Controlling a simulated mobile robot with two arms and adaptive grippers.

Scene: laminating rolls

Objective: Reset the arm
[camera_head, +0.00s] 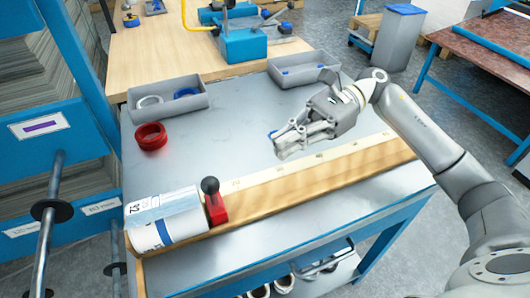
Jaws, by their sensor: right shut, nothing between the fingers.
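My right arm comes in from the right edge. Its gripper (281,145) is over the middle of the grey-topped table (225,115), pointing left. The fingers are shut, with nothing seen between them. They appear to be above the tabletop, apart from other things, though the exact height is hard to tell. My left gripper is not in view.
A white labelled roll (168,222) lies at the front left, beside a red clamp (215,206) on a wooden strip (310,177). A red ring (150,136) and two grey bins (168,103) (303,70) sit farther back. The table's middle left is clear.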

